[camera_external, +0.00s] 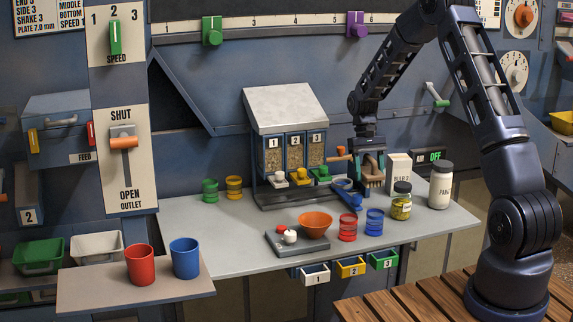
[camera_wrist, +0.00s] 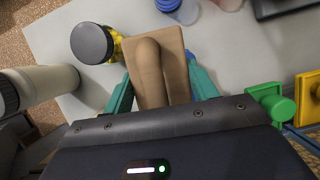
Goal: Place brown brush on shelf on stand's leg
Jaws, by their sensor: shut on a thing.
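My gripper (camera_external: 370,168) has teal fingers and is beside the right side of the hopper stand (camera_external: 287,110), above the grey table. It is shut on the brown brush (camera_external: 376,182), whose lower part hangs below the fingers. In the wrist view the brush (camera_wrist: 150,70) is a tan block with a rounded ridge, between the teal fingers of my gripper (camera_wrist: 162,85). The stand has a slanted grey top and three numbered windows. The shelf on its leg is hard to make out, since my gripper covers that side.
A dark-lidded jar (camera_external: 401,201), a white jar (camera_external: 440,186) and a box (camera_external: 398,168) stand to the right. A blue scoop (camera_external: 348,198) and red (camera_external: 348,227) and blue (camera_external: 374,222) spools lie in front. An orange bowl (camera_external: 314,225) sits front left of them.

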